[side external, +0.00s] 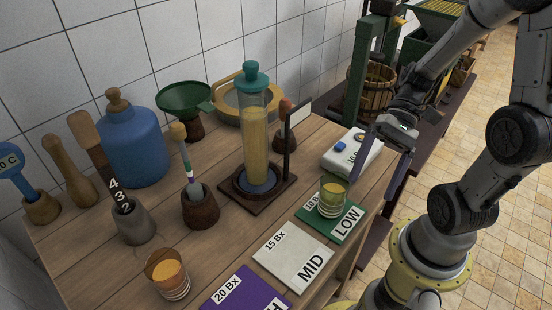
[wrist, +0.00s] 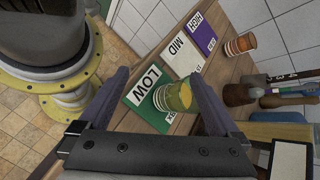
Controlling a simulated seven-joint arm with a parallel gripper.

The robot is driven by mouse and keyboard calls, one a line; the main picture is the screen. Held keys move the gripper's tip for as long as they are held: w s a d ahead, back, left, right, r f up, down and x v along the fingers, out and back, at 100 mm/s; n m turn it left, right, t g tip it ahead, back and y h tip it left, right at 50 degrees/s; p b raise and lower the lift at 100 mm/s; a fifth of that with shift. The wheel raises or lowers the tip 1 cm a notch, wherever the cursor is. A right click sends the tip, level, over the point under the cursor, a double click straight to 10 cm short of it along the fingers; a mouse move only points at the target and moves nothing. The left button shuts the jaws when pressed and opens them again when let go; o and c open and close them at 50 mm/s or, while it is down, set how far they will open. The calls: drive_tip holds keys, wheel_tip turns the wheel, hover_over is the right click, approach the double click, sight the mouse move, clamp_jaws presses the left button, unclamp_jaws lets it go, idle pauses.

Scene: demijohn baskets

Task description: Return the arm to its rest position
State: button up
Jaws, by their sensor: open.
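My gripper (side external: 393,148) is open and empty above the right end of the wooden table (side external: 85,262). In the wrist view its two fingers (wrist: 160,82) stand wide apart, with nothing held between them. A cup of yellow liquid (side external: 332,196) stands on the green LOW mat (side external: 347,232). In the wrist view the cup (wrist: 173,97) appears between the fingers but farther away, apart from them. My arm reaches in from the right in the side view.
A white box with a blue button (side external: 352,151) sits near my gripper. A tall cylinder of yellow liquid (side external: 257,135) stands mid-table. MID (side external: 293,257) and purple (side external: 240,290) mats lie in front, with another cup (side external: 169,278) to the left. A green press (side external: 360,70) stands behind.

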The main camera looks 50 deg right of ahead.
wheel_tip(320, 180, up, 9)
drive_tip(key=d+n+t+h, duration=0.1)
drive_tip(key=n+t+h, duration=0.5)
drive_tip(key=n+h, duration=0.3)
drive_tip(key=shift+w+d+t+h, duration=0.3)
drive_tip(key=shift+d+t+h, duration=0.1)
drive_tip(key=shift+h, duration=0.2)
